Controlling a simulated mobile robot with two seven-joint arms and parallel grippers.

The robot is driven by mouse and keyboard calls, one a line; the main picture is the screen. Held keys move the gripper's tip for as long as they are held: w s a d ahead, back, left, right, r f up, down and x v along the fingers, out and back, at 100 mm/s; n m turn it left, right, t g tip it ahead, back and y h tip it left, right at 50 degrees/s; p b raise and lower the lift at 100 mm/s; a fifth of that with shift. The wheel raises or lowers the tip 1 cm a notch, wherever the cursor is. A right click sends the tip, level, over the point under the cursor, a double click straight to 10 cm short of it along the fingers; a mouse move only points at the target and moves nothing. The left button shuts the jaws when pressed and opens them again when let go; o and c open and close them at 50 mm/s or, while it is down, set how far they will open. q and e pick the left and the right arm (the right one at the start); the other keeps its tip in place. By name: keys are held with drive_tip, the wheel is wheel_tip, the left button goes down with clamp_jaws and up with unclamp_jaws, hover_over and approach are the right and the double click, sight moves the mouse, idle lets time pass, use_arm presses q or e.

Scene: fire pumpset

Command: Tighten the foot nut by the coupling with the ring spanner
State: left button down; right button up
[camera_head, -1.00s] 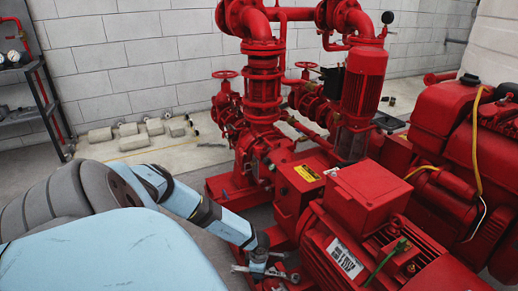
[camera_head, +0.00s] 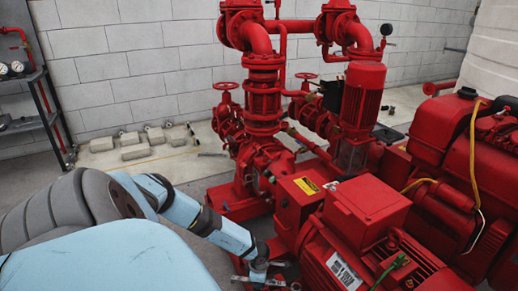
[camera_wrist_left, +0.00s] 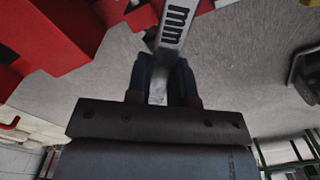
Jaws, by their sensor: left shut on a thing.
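My left gripper (camera_head: 258,270) is low beside the red motor (camera_head: 350,245), near its foot. It is shut on the silver ring spanner (camera_head: 277,283), which lies roughly level there. My right gripper is not in view.
The red pump and pipework (camera_head: 262,110) stand behind the motor. A red engine (camera_head: 445,165) stands at the right. Pale blocks (camera_head: 135,150) lie on the floor by the wall, next to a dark shelf (camera_head: 35,115). Floor between arm and pumpset is narrow.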

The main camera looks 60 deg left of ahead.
use_arm(q)
drive_tip(key=shift+r+p, duration=1.3)
drive_tip(key=shift+r, duration=0.2)
